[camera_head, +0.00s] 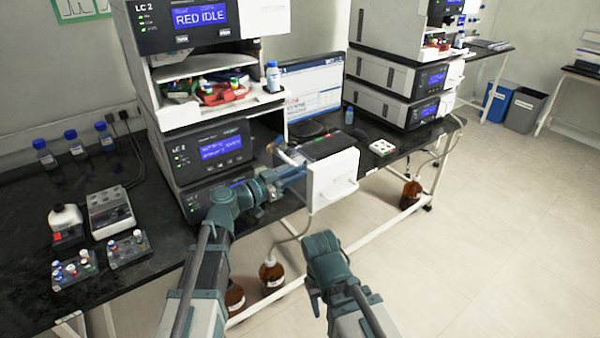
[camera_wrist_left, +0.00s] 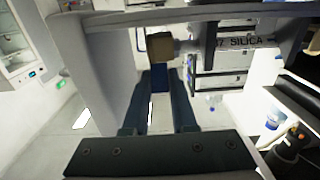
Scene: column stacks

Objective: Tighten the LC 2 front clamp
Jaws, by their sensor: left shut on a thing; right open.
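The LC 2 stack (camera_head: 205,150) stands on the dark bench, with a white-fronted drawer (camera_head: 335,180) pulled out at its right. My left gripper (camera_wrist_left: 160,78) reaches in beside this drawer; it also shows in the head view (camera_head: 292,178). It is shut on a small part, with a tan block-like end (camera_wrist_left: 160,48) at its fingertips and a blue piece between the fingers. I take this for the front clamp, but its tightness cannot be seen. A label reading "SILICA" (camera_wrist_left: 240,41) is beside it. My right gripper (camera_head: 318,275) is open and empty in front of the bench, fingers mostly hidden.
Brown bottles (camera_head: 272,272) stand below the bench. Sample racks (camera_head: 110,210) and blue-capped bottles (camera_head: 75,143) occupy the left of the bench. A monitor (camera_head: 313,90) and a second instrument stack (camera_head: 400,85) stand further back.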

